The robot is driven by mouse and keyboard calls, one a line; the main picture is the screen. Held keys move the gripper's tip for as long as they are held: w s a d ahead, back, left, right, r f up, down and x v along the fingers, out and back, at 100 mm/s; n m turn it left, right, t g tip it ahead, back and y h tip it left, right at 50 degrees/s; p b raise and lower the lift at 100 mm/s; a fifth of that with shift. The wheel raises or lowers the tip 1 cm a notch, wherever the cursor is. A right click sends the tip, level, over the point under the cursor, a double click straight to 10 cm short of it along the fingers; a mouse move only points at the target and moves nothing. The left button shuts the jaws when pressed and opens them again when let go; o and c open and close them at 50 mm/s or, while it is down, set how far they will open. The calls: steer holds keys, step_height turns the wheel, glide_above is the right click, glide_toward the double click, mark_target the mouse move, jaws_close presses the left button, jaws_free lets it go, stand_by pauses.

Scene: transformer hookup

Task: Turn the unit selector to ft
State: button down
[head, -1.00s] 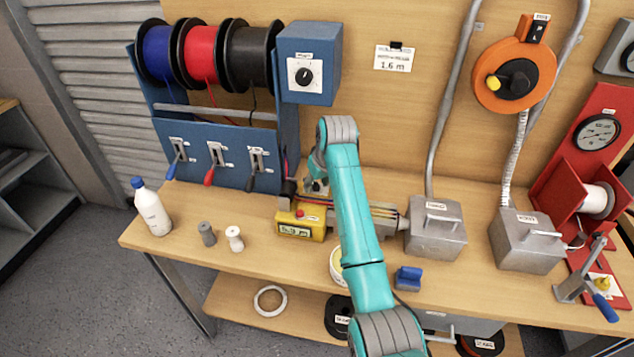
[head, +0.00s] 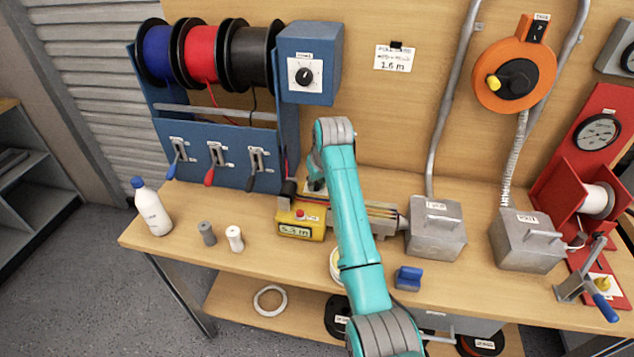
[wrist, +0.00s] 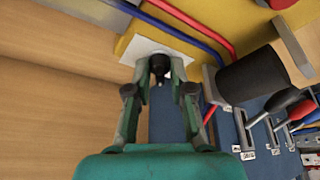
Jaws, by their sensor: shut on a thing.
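The yellow measuring unit (head: 287,217) sits on the bench in the head view, with a lit display (head: 294,231) that appears to read in m. In the wrist view, a small black knob (wrist: 160,66), seemingly the unit selector, stands on a white plate (wrist: 141,47) on the yellow body (wrist: 125,43). My gripper (wrist: 160,72) is closed around the knob, one finger on each side. The fingers partly cover the knob, and its pointer and plate markings cannot be read. In the head view my arm hides much of this spot.
Blue and red wires pass close beside my gripper in the wrist view. The lever rack (head: 212,150) with wire reels stands behind to the left. Steel boxes (head: 436,228) are to the right.

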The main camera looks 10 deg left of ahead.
steer(key=m+h, duration=0.1)
steer(key=m, duration=0.3)
steer(key=shift+a, duration=0.15)
steer(key=m+h, duration=0.2)
steer(key=m, duration=0.4)
steer(key=m+h, duration=0.1)
steer(key=m, duration=0.1)
steer(key=shift+a+h, duration=0.15)
steer(key=shift+h, duration=0.15)
steer(key=shift+m+g+h, duration=0.3)
steer(key=shift+m+h, duration=0.1)
steer(key=shift+m, duration=1.1)
steer(key=c, duration=1)
jaws_free()
steer(key=shift+c, duration=0.2)
steer(key=v, duration=1.2)
